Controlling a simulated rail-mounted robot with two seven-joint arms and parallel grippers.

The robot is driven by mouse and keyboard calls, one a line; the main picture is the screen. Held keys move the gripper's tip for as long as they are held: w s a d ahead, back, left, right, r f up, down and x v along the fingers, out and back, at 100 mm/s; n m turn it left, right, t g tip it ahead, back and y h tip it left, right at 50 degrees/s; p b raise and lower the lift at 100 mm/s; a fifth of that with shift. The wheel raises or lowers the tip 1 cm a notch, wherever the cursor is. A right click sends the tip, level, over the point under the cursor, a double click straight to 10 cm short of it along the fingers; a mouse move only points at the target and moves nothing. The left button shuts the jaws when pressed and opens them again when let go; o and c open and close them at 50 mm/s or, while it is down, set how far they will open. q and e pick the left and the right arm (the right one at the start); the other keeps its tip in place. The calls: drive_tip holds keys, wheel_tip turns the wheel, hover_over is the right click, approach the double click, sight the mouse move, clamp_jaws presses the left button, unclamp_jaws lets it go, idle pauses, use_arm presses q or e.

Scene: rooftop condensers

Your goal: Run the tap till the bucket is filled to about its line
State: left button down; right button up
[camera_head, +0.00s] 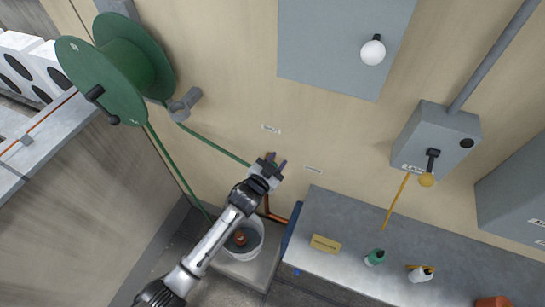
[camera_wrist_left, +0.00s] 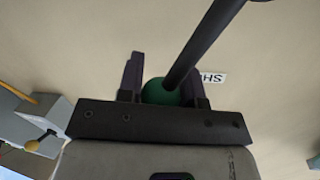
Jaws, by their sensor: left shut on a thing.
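My left gripper (camera_head: 270,167) is at the wall, above the copper pipe (camera_head: 272,213). In the left wrist view its two fingers (camera_wrist_left: 165,85) are closed on a round green knob (camera_wrist_left: 160,92), which I take to be the tap's handle. A dark rod (camera_wrist_left: 205,45) runs across in front of the knob. The tap body is mostly hidden behind my gripper. The pale bucket (camera_head: 259,248) stands below on a grey slab, partly covered by my left arm. A reddish-brown thing (camera_head: 240,238) shows inside it. I cannot make out the line or the water level. My right gripper is not in view.
A green hose reel (camera_head: 105,75) hangs at the upper left, its hose running toward my gripper. A grey bench (camera_head: 350,235) at the right holds a yellow block (camera_head: 326,244) and small bottles (camera_head: 374,257). A grey switch box (camera_head: 436,138) is on the wall above it.

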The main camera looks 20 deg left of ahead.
use_arm(q)
drive_tip(key=shift+d+f+m, duration=0.15)
drive_tip(key=shift+d+m, duration=0.1)
drive_tip(key=shift+m, duration=0.05)
idle(0.4)
drive_tip(key=c, duration=0.8)
unclamp_jaws()
drive_tip(key=v, duration=1.4)
drive_tip(key=shift+w, duration=0.1)
